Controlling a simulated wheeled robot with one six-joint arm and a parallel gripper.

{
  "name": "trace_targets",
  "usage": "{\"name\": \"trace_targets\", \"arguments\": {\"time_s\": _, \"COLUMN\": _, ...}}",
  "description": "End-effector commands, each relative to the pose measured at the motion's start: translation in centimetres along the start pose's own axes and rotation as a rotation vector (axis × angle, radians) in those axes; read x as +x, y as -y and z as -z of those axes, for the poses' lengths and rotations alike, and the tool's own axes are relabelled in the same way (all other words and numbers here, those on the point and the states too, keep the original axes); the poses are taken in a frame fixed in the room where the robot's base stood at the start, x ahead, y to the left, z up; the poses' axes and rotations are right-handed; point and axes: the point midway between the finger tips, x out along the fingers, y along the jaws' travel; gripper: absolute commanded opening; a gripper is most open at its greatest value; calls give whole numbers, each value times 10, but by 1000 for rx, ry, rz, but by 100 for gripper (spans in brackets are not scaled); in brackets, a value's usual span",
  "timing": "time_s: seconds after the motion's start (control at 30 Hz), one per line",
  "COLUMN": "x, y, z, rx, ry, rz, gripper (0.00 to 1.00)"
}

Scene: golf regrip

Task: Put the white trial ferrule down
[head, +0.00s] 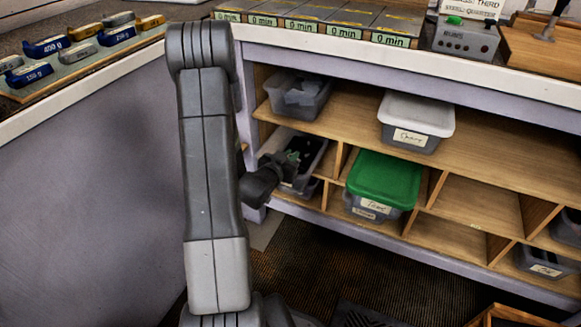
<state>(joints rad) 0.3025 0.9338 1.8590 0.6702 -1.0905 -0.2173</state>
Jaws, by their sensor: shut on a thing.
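My gripper (292,160) is small and dark in the head view, at the left end of the lower shelf row. It is at or just above an open grey bin (313,165) with dark contents. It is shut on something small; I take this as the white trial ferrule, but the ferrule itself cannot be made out. My forearm and wrist hide part of the bin and the left end of the shelves. I cannot tell whether the gripper touches the bin.
The wooden shelf unit (350,95) holds another open grey bin (297,95), a white-lidded bin (417,113) and a green-lidded bin (383,178). Some cubbies at the right are empty. Labelled boxes (305,28) line the countertop. Coloured weights (82,32) lie at the upper left.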

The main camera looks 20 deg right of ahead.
Motion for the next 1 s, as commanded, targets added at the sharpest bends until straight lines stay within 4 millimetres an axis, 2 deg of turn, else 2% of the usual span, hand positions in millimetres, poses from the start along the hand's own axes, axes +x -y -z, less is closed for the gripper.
{"name": "trace_targets", "arguments": {"time_s": 0.23, "x": 6, "y": 0, "z": -34, "rx": -2, "ry": 2, "rz": 1, "gripper": 0}}
{"name": "trace_targets", "arguments": {"time_s": 0.47, "x": 6, "y": 0, "z": -34, "rx": -1, "ry": 0, "rz": 1, "gripper": 0}}
{"name": "trace_targets", "arguments": {"time_s": 1.0, "x": 9, "y": 0, "z": -47, "rx": -1, "ry": 0, "rz": 1, "gripper": 0}}
